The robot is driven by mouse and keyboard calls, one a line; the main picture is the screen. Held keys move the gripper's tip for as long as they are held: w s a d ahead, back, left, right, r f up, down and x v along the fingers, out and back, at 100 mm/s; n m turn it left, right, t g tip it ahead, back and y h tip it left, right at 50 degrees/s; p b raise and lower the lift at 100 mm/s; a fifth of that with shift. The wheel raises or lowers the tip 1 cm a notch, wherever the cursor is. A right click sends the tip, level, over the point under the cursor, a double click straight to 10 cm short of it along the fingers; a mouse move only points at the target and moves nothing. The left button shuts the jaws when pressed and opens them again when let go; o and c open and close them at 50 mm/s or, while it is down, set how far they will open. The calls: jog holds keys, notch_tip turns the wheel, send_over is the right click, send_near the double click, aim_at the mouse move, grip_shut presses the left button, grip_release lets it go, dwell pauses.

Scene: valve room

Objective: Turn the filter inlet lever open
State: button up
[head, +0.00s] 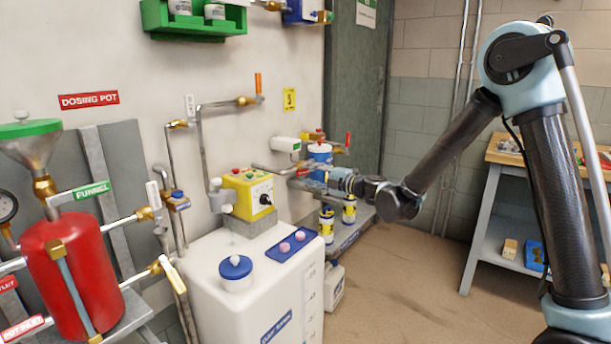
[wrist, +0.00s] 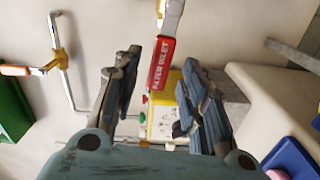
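A lever with a red sleeve (wrist: 162,62) and a pale metal end at the top shows in the wrist view. Its white lettering ends in "INLET"; the first word is hard to read and looks like "WATER". My gripper (wrist: 160,72) is open, with one finger on each side of the lever in the picture. I cannot tell whether the lever is within reach of the fingertips or beyond them; no contact shows. In the head view my gripper (head: 318,184) is small, beside the blue filter housing (head: 320,153). I cannot make out the labelled lever clearly there.
A pipe with an orange-handled valve (head: 258,84) runs along the wall. Open floor (head: 400,285) lies before the workbench (head: 487,210).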

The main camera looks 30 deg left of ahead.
jog(key=d, duration=0.8)
jog(key=shift+s+d, duration=0.2)
jog(key=shift+s, duration=0.05)
jog(key=c, duration=0.7)
jog(key=shift+r+m, duration=0.2)
jog(key=shift+m, duration=0.1)
grip_shut()
notch_tip(320, 180, up, 10)
jog(key=w+m+h, duration=0.1)
jog(key=m+h, duration=0.2)
jog(key=m, duration=1.4)
jog(key=a+f, duration=0.6)
jog(key=a, duration=0.4)
jog(key=shift+g, duration=0.3)
